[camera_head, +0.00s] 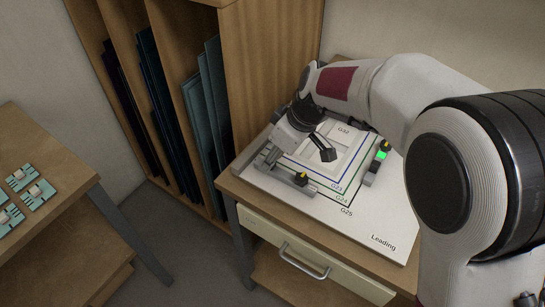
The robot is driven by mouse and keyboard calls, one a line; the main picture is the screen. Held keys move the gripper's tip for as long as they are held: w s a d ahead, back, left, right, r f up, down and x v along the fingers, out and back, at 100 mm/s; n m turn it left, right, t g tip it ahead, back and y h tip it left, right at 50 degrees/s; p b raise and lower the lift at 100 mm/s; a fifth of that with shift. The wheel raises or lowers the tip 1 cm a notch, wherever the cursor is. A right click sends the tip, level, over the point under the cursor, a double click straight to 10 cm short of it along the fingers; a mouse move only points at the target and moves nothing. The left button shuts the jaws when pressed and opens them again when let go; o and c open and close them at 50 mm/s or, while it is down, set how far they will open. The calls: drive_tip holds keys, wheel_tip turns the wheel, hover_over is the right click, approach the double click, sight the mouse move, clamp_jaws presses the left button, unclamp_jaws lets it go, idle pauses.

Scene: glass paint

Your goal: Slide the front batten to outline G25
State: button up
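A white board (380,222) marked "Leading" carries nested outlines labelled G32, G23, G24 and G25. The G25 label (347,211) is the one nearest the front.
A second batten (371,172) with a green block and yellow parts stands on the board's right side, near my arm. A wooden rack (270,70) with dark glass sheets rises at left. The board's front right is clear. Another table (60,215) holds several small pale-blue pieces.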

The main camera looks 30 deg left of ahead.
drive_tip(key=v, duration=0.6)
drive_tip(key=shift+d+r, duration=0.2)
drive_tip(key=shift+r, duration=0.1)
idle(0.5)
drive_tip(key=m+h, duration=0.1)
drive_tip(key=m, duration=0.4)
approach(283, 173)
drive_tip(key=s+d+f, duration=0.1)
drive_tip(key=s+d, duration=0.2)
drive_tip(key=s+d+r+m+t+h, duration=0.1)
drive_tip(key=s+d+r+m+t, duration=0.1)
drive_tip(key=d, duration=1)
drive_tip(key=s+d+r+m+t+h, duration=0.1)
drive_tip(key=s+d+r+m, duration=0.2)
drive_tip(key=d, duration=1)
drive_tip(key=s+d+r+m+t+h, duration=0.1)
drive_tip(key=s+d+r+m+t, duration=0.1)
drive_tip(key=s+d+m, duration=0.5)
drive_tip(key=d+r+m, duration=0.1)
drive_tip(key=d, duration=0.5)
drive_tip(key=shift+r+t, duration=0.3)
idle(0.4)
